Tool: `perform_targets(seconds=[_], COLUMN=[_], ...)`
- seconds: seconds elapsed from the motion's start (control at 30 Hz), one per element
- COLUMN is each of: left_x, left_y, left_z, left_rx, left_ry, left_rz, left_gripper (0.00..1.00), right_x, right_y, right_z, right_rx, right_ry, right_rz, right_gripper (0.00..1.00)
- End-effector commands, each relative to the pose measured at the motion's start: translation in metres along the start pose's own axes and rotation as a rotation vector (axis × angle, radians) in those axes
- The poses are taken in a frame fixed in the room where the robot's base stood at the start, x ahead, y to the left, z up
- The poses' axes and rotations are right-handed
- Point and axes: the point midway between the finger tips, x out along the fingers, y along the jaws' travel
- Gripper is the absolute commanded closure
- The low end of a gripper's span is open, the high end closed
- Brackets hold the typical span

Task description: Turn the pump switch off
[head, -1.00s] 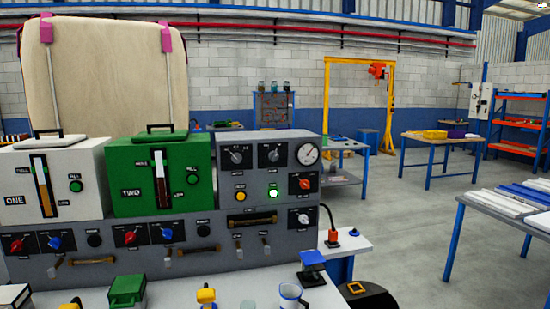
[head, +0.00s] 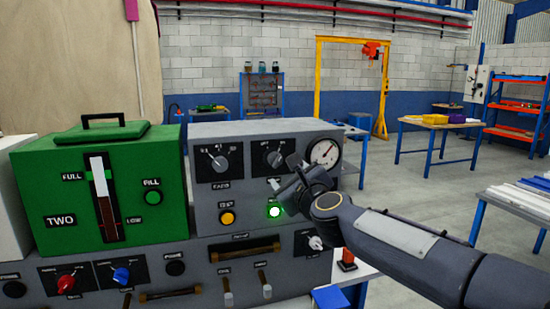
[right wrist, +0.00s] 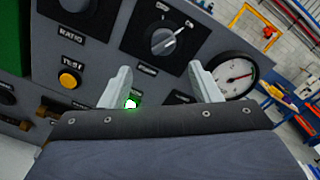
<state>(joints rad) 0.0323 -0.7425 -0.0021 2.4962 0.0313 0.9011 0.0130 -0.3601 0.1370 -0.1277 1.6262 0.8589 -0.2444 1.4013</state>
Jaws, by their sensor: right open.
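The pump switch seems to be the dark rotary knob (right wrist: 166,38) on a black plate with off and on marks; its white pointer leans up and right, toward the on mark. The lettering below it is too small to read surely. In the head view this knob (head: 273,158) is on the upper grey panel, left of the gauge. My right gripper (head: 284,173) is in front of the panel, just below and right of the knob. In the right wrist view its two fingers (right wrist: 160,78) are apart with nothing between them, the knob beyond their tips. My left gripper is out of view.
A round gauge (head: 324,153) is close to the right of my gripper. A lit green button (head: 274,211) and a yellow button (head: 227,218) are below. The ratio knob (head: 218,162) is to the left. The green tank (head: 105,190) stands further left.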

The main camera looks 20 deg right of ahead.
Motion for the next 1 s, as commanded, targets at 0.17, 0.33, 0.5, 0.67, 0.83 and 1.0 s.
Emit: perform_targets(seconds=[0.17, 0.33, 0.5, 0.67, 0.83, 1.0], left_x=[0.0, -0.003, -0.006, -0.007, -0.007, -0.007], left_y=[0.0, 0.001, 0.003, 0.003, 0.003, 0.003], left_z=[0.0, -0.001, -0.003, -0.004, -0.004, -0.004], left_rx=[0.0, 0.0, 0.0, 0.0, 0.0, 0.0], left_ry=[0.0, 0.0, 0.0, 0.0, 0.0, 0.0], left_rz=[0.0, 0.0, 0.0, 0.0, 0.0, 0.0], left_gripper=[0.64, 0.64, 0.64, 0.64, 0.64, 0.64], right_x=[0.015, 0.042, 0.067, 0.081, 0.084, 0.084], right_y=[-0.002, -0.002, -0.003, -0.003, -0.003, -0.003], right_z=[0.002, 0.001, 0.001, 0.001, 0.0, 0.0], right_rx=[0.052, 0.048, 0.047, 0.047, 0.047, 0.047], right_ry=[0.005, 0.006, 0.005, 0.005, 0.005, 0.004], right_rz=[-0.025, -0.023, -0.023, -0.023, -0.023, -0.022], right_gripper=[0.43, 0.43, 0.43, 0.43, 0.43, 0.47])
